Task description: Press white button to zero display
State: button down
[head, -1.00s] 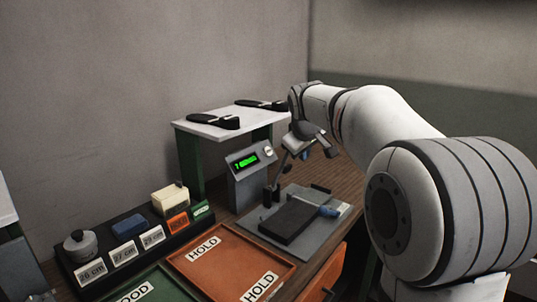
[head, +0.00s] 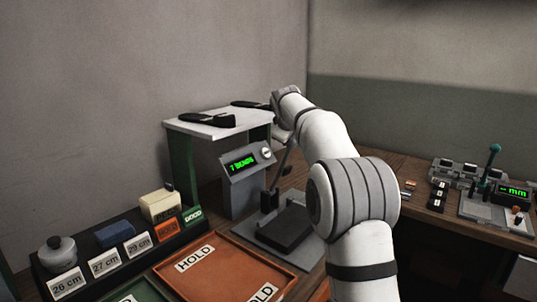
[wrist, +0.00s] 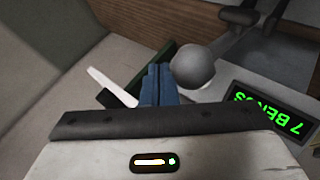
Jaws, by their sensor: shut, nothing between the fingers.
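The grey display box (head: 241,178) stands under the front of the white-topped stand. Its green screen (head: 241,162) reads "7 BENDS"; the same screen shows upside down in the wrist view (wrist: 271,116). A round white button (head: 266,153) sits right of the screen. I cannot make out the button in the wrist view. My gripper (head: 284,138) is near the right end of the stand, beside and above the box, partly hidden by my wrist. In the wrist view its blue fingers (wrist: 157,84) are shut and empty. A grey ball (wrist: 193,67) appears close to their right.
A slanted lever (head: 284,163) rises from the press base (head: 265,236) near my gripper. Black heel-shaped parts (head: 207,120) lie on the stand (head: 183,127). An orange HOLD tray (head: 223,275) lies in front. Another bench with a "mm" display (head: 513,191) is at right.

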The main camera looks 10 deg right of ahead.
aim_at(270, 153)
jog(key=w+a+f, duration=0.5)
jog(key=shift+f+p, duration=0.2)
jog(key=shift+p, duration=0.1)
dwell(2.0)
jog(key=shift+a, duration=0.1)
jog(key=shift+w+a+f+p, duration=0.1)
jog(key=shift+w+f+p, duration=0.1)
jog(key=shift+p, duration=0.1)
jog(key=shift+w+a+f, duration=0.25)
jog(key=shift+a+f, duration=0.05)
dwell(1.2)
jog(key=shift+s+d+r, duration=0.45)
jog(key=shift+d+r, duration=0.05)
